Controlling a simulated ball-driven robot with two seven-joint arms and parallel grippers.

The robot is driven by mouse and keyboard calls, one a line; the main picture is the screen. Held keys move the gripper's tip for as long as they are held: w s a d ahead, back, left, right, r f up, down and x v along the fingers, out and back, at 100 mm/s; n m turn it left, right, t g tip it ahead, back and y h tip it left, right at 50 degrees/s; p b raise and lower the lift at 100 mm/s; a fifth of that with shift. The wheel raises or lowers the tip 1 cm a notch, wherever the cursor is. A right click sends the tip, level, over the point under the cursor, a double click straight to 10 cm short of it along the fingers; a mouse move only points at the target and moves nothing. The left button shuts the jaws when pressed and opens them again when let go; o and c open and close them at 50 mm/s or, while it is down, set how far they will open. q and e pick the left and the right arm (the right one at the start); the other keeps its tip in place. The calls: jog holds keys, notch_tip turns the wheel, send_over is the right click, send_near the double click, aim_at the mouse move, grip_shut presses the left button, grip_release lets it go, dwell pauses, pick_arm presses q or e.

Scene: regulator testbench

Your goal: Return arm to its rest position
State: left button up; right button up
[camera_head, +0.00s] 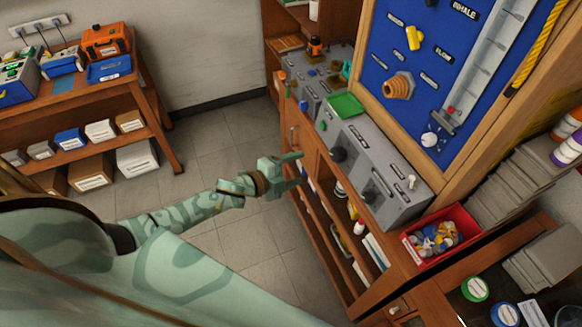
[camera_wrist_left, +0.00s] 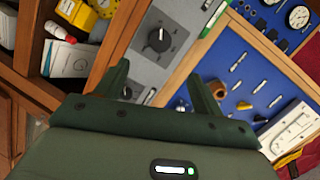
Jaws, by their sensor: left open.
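My left arm reaches from the left in the head view, patterned pale green. Its gripper (camera_head: 298,169) is open and empty, in front of the wooden bench beside the grey control panel (camera_head: 375,170). In the left wrist view, the two dark green fingers of the left gripper (camera_wrist_left: 160,88) stand apart with nothing between them. The grey panel with a black knob (camera_wrist_left: 158,40) lies beyond the fingers. The gripper appears apart from the panel. My right gripper shows in neither view.
A blue board (camera_head: 430,70) with gauges and valves rises behind the panel. A red bin (camera_head: 440,238) of small parts sits at the bench's right. Open shelves lie below the bench. A wooden table (camera_head: 75,90) with toolboxes stands at left. The floor (camera_head: 215,140) between is clear.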

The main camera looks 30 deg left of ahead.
pick_arm(q)
jog(key=shift+s+a+r, duration=0.15)
jog(key=shift+s+a, duration=0.05)
jog(key=shift+s, duration=0.25)
